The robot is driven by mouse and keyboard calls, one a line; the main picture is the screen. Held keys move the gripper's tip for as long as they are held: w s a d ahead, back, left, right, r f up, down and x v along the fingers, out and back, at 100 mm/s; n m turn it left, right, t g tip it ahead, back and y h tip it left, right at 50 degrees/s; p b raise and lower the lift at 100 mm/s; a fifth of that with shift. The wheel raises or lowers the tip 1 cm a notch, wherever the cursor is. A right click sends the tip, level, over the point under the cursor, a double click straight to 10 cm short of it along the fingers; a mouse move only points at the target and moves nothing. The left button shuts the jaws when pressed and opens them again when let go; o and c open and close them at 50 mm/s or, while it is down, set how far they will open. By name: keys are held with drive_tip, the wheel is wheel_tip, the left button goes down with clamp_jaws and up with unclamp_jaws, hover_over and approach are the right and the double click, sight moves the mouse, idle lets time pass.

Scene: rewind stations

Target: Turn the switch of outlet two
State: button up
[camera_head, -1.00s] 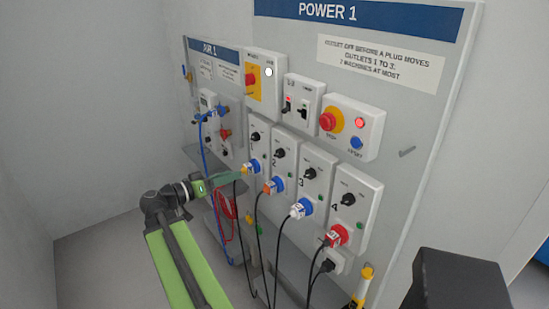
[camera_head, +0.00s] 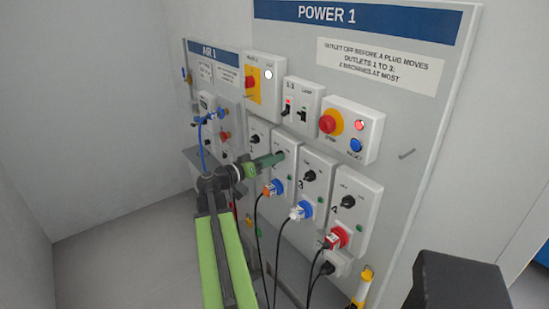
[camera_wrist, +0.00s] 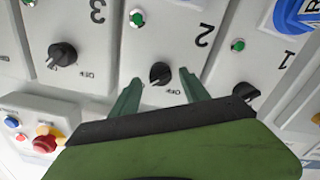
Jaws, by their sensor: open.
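Outlet two's switch, a black rotary knob (camera_wrist: 160,73), sits on a light grey box marked 2 in the wrist view, which shows the panel upside down. An "OFF" label and a green lamp (camera_wrist: 136,18) are near it. My gripper (camera_wrist: 160,79) is open, its two green fingertips on either side of the knob in the picture; I cannot tell whether they touch it. In the head view my gripper (camera_head: 279,157) reaches the upper part of outlet two's box (camera_head: 290,148) and hides its knob.
Outlet three's knob (camera_head: 309,175) and outlet four's knob (camera_head: 348,202) are close on the right. Outlet one is partly hidden by my arm. A red stop button (camera_head: 328,123) and a yellow-backed red switch (camera_head: 251,82) sit above. Black cables hang below the plugs.

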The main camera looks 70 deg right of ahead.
drive_tip(key=shift+s+d, duration=0.4)
drive_tip(key=shift+d, duration=0.15)
